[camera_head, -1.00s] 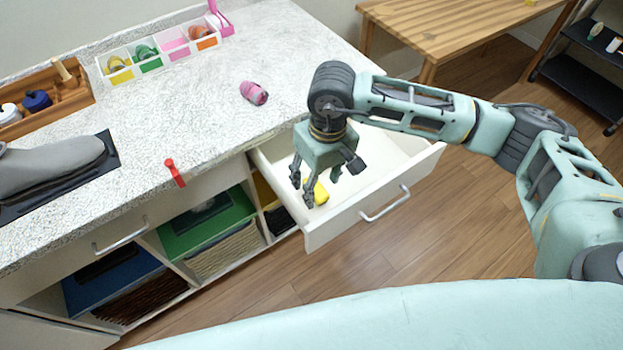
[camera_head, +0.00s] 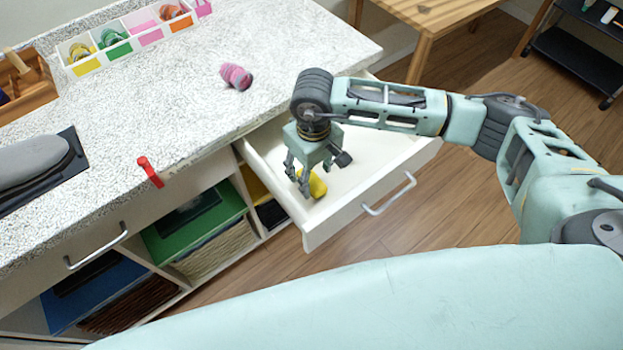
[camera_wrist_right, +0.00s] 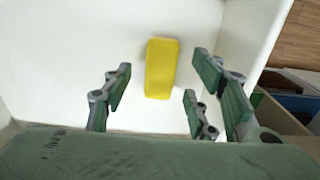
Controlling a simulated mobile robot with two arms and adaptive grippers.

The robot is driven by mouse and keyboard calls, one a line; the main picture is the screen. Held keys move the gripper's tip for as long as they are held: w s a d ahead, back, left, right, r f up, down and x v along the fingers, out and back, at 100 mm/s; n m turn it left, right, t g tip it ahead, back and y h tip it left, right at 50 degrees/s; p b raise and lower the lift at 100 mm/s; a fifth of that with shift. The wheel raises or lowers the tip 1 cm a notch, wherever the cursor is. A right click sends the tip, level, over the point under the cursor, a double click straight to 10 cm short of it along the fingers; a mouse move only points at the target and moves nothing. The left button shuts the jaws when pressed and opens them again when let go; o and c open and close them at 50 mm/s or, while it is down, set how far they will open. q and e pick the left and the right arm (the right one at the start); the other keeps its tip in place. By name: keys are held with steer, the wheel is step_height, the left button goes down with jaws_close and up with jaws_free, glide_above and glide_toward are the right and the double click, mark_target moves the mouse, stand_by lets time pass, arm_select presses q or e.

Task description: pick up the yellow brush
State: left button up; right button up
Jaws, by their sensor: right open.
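The yellow brush (camera_head: 317,184) lies in the open white drawer (camera_head: 376,192), near its left side. In the right wrist view the brush (camera_wrist_right: 161,68) shows as a yellow block on the drawer floor, between and ahead of the fingers. My right gripper (camera_head: 298,185) points down into the drawer, just left of the brush in the head view. In the right wrist view the right gripper (camera_wrist_right: 158,95) is open, with its fingers spread apart and nothing between them in hold. My left gripper is not in view.
The speckled counter (camera_head: 290,50) holds a pink rolled item (camera_head: 236,76), a compartment tray (camera_head: 122,45) and a red item (camera_head: 150,172) at the front edge. Cubbies with a green bin (camera_head: 195,225) lie below. A wooden table (camera_head: 430,14) stands at the back right.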

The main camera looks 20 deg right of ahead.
mark_target(311, 179)
steer(key=f, duration=0.3)
steer(key=shift+w+a+f+p, duration=0.15)
steer(key=shift+w+f+p, duration=0.05)
steer(key=shift+p, duration=0.1)
steer(key=shift+f+b, duration=0.3)
steer(key=shift+b, duration=0.35)
stand_by(0.5)
steer(key=c, duration=1.3)
